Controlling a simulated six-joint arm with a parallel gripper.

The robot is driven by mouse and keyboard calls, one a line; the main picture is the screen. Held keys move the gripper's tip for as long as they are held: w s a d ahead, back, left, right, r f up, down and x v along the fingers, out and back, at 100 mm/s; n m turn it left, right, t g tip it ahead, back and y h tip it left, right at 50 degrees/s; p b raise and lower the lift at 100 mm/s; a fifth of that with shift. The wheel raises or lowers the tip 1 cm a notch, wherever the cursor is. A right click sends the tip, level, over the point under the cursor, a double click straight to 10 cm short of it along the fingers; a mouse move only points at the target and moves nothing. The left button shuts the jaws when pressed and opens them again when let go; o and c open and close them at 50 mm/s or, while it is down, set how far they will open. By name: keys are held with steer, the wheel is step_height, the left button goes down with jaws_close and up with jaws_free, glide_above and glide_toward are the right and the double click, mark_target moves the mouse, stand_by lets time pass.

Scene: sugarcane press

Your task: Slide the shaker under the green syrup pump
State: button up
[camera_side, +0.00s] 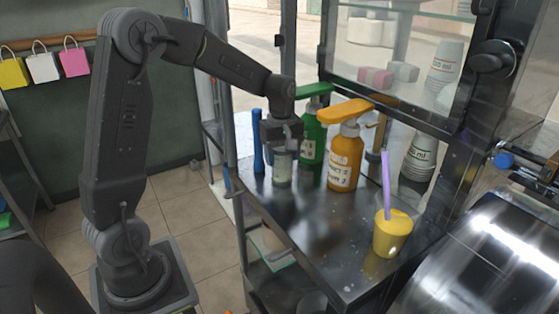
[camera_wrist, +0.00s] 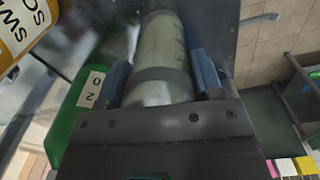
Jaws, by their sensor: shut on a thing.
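The shaker (camera_side: 281,170) is a pale, translucent cylinder standing near the back left of the metal counter. My gripper (camera_side: 281,140) is shut on its upper part from above. In the wrist view the shaker (camera_wrist: 163,50) lies between the two blue fingers of my gripper (camera_wrist: 163,78). The green syrup pump (camera_side: 312,135) stands just right of and behind the shaker, with a green spout on top. Its green bottle (camera_wrist: 80,120) also shows at the left of the wrist view. I cannot tell whether the shaker's base touches the counter.
An orange syrup pump (camera_side: 345,155) stands right of the green one. A blue upright object (camera_side: 258,145) is close on the shaker's left. A yellow cup (camera_side: 392,232) with a purple straw stands near the front right. The counter (camera_side: 315,235) is bare in front of the bottles.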

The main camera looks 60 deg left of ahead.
steer(key=shift+w+a+r, duration=0.1)
steer(key=shift+w+a, duration=1.85)
steer(key=shift+a, duration=0.05)
steer(key=o, duration=1.3)
steer(key=shift+w+d, duration=0.1)
steer(key=shift+c, duration=0.2)
steer(key=s+d, duration=0.7)
steer(key=shift+s+d+r, duration=0.2)
steer(key=shift+s+r, duration=0.05)
steer(key=shift+s, duration=0.05)
step_height(320, 180, up, 14)
steer(key=f, duration=0.1)
steer(key=s+d+f+m+t, duration=0.2)
steer(key=s+d+m, duration=0.3)
steer(key=s+m, duration=0.2)
steer(key=s+d+f+m+t, duration=0.2)
steer(key=s+d+m, duration=0.3)
steer(key=s+m, duration=0.3)
steer(key=shift+s+d+t, duration=0.15)
steer(key=shift+d+t, duration=0.1)
steer(key=shift+t, duration=0.35)
